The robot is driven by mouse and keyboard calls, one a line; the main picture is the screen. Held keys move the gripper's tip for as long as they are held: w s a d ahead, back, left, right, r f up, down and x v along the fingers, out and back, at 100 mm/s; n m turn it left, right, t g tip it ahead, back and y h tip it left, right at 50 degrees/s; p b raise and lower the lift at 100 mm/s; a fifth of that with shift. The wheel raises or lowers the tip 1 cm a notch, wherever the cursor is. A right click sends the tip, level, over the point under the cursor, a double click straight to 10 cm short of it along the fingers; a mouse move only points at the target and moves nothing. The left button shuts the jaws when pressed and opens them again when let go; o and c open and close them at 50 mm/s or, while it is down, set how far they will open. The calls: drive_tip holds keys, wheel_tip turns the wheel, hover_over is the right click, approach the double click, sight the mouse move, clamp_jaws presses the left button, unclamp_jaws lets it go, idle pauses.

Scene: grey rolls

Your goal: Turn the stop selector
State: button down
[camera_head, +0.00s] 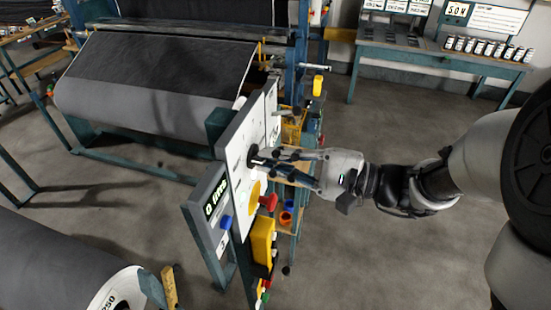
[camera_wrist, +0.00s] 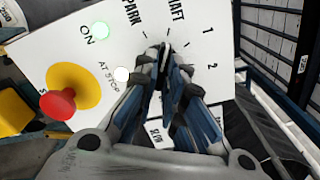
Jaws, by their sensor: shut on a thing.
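The stop selector (camera_head: 252,158) is a small dark knob on the white face of an upright control panel (camera_head: 241,180). In the wrist view, the dark knob (camera_wrist: 164,66) shows between my fingertips, largely hidden by them. My gripper (camera_head: 262,160) reaches the panel from the right and is shut on the knob. Around the knob the panel carries tick marks and the words PARK, a partly cut word ending in HAFT, 1 and 2. I cannot tell exactly which mark the knob points at.
A red mushroom button (camera_wrist: 57,104) on a yellow disc sits left of the knob. A green lamp (camera_wrist: 100,30) marked ON and a white lamp (camera_wrist: 122,74) marked AT STOP are nearby. A grey roll (camera_head: 150,85) lies behind the panel.

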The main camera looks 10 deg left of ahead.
drive_tip(key=shift+m+p, duration=0.3)
drive_tip(key=shift+p, duration=0.05)
drive_tip(key=shift+m+p, duration=6.55)
drive_tip(key=shift+m, duration=0.85)
drive_tip(key=c, duration=1.7)
unclamp_jaws()
drive_tip(key=shift+d+m, duration=0.1)
drive_tip(key=shift+m, duration=0.2)
